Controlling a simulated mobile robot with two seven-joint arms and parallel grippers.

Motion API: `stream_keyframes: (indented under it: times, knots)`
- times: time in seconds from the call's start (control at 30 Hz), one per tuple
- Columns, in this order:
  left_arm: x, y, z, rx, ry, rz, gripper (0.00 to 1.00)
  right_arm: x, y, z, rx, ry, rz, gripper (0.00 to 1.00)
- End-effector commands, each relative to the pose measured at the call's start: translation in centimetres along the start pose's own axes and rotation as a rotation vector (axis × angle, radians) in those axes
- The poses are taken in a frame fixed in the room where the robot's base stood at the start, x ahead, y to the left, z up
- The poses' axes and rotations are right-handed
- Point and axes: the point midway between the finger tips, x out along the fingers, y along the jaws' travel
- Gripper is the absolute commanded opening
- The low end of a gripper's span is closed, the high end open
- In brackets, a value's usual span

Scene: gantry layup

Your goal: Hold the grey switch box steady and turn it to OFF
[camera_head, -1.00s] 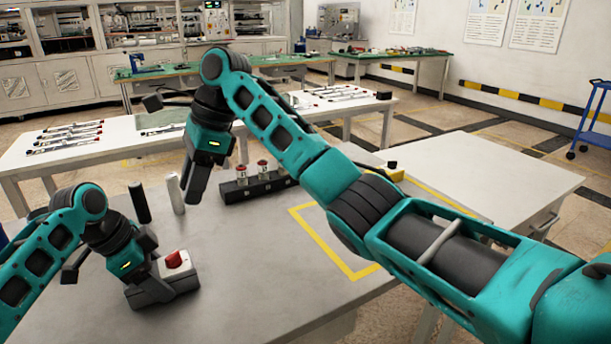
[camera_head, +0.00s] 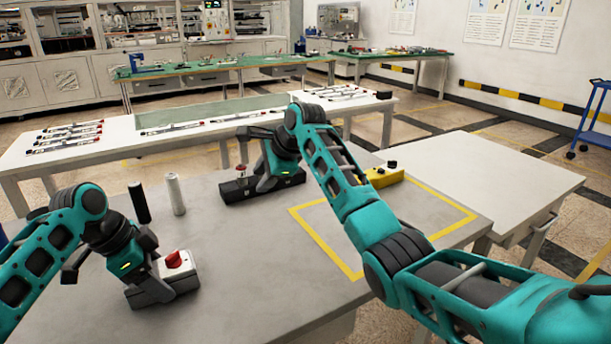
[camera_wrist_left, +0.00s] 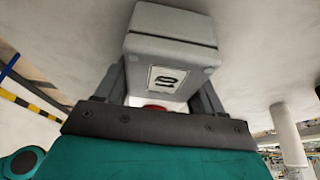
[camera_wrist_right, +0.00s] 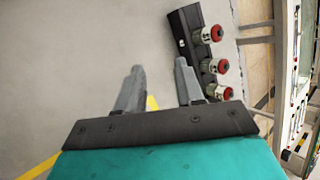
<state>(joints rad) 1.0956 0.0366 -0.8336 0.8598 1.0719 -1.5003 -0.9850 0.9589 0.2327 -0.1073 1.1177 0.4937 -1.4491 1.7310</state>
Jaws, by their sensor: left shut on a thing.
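The grey switch box (camera_head: 184,283), with a pale top and a red knob (camera_head: 173,258), stands on the near left of the grey table. My left gripper (camera_head: 142,268) is shut on it from the left. In the left wrist view the box (camera_wrist_left: 172,40) sits between the two fingers, with a dark symbol on a white label and a bit of red knob (camera_wrist_left: 155,107) showing. My right gripper (camera_wrist_right: 158,85) is open and empty, well away from the box. In the head view it (camera_head: 266,184) is in front of the black rack, its fingertips hard to make out.
A black rack (camera_wrist_right: 185,25) holds red-capped jars. A black cylinder (camera_head: 139,203) and a pale cylinder (camera_head: 176,194) stand behind the switch box. A yellow box (camera_head: 384,178) with a black button is at the back right. The yellow-taped area (camera_head: 350,222) looks clear.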

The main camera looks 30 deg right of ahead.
Motion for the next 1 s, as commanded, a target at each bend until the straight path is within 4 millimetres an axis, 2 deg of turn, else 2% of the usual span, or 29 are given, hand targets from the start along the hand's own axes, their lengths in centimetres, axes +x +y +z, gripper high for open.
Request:
stream_keyframes:
  times: [0.3,0.5,0.7,1.0]
  knots:
    - [-0.1,0.0,-0.1,0.001,0.001,-0.001,0.28,0.3,-0.6,-6.4,-0.031,0.116,-0.117,0.37]
    - [-0.1,0.0,-0.1,0.001,0.001,-0.001,0.28,0.2,-0.7,-9.5,-0.054,0.18,-0.167,0.37]
    - [-0.1,0.0,-0.1,0.001,0.001,-0.001,0.28,0.0,-0.7,-11.1,-0.067,0.215,-0.19,0.37]
    - [-0.1,0.0,-0.1,0.001,0.001,-0.001,0.28,0.0,-0.7,-11.3,-0.069,0.22,-0.192,0.37]
